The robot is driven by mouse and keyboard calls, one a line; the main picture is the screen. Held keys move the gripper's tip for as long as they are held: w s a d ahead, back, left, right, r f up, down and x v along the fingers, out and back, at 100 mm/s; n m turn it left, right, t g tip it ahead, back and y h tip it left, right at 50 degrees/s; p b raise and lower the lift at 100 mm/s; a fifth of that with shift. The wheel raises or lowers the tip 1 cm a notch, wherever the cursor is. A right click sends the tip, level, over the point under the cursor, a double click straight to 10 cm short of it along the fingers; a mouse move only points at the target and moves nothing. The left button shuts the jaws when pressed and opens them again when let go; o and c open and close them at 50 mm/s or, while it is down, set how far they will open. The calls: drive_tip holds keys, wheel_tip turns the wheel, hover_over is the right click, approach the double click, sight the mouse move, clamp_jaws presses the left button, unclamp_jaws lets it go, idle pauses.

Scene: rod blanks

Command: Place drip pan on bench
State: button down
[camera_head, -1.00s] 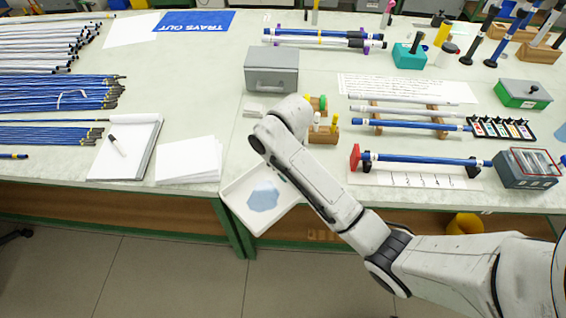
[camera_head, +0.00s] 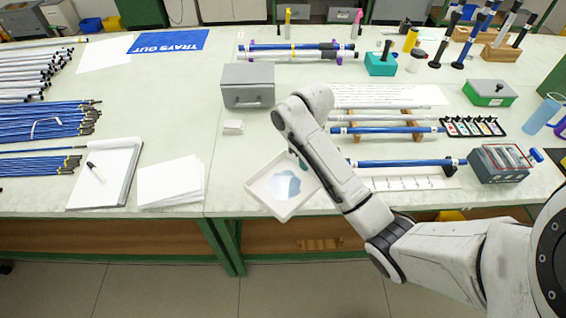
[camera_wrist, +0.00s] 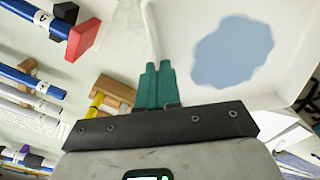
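The drip pan (camera_head: 301,204) is a shallow white square tray with a blue puddle inside. In the head view it appears at the bench's front edge, its near corner just overlapping that edge. I cannot tell whether it touches the bench (camera_head: 225,165). My gripper (camera_head: 300,160) is at the pan's far right side, partly hidden by my arm. In the wrist view its teal fingers (camera_wrist: 156,84) are together on the rim of the pan (camera_wrist: 180,22), which extends up and right. The pan's right part is hidden in the head view.
White paper sheets (camera_head: 170,184) and a notepad (camera_head: 105,175) lie left of the pan. Blue rods on supports (camera_head: 405,163) lie to the right. A bare strip of bench lies between sheets and pan.

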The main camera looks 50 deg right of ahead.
drive_tip(key=w+d+f+b, duration=0.1)
drive_tip(key=w+f+b, duration=0.1)
drive_tip(key=w+b, duration=0.1)
drive_tip(key=w+d+f+b, duration=0.1)
drive_tip(key=w+f+b, duration=0.2)
drive_tip(key=b, duration=0.3)
drive_tip(key=w+d+f+b, duration=0.2)
drive_tip(key=w+b, duration=0.1)
drive_tip(key=b, duration=0.1)
drive_tip(key=shift+w+f+b, duration=0.2)
drive_tip(key=shift+f+b, duration=0.15)
drive_tip(key=shift+b, duration=0.05)
drive_tip(key=shift+w+d+f, duration=0.15)
drive_tip(key=shift+w, duration=0.1)
drive_tip(key=shift+w+d+f, duration=0.15)
drive_tip(key=shift+w+f, duration=0.2)
drive_tip(key=shift+f, duration=0.05)
drive_tip(key=shift+w+f, duration=0.1)
drive_tip(key=shift+f, duration=1.6)
drive_tip(key=shift+f, duration=0.15)
drive_tip(key=c, duration=1.3)
unclamp_jaws()
drive_tip(key=shift+c, duration=0.2)
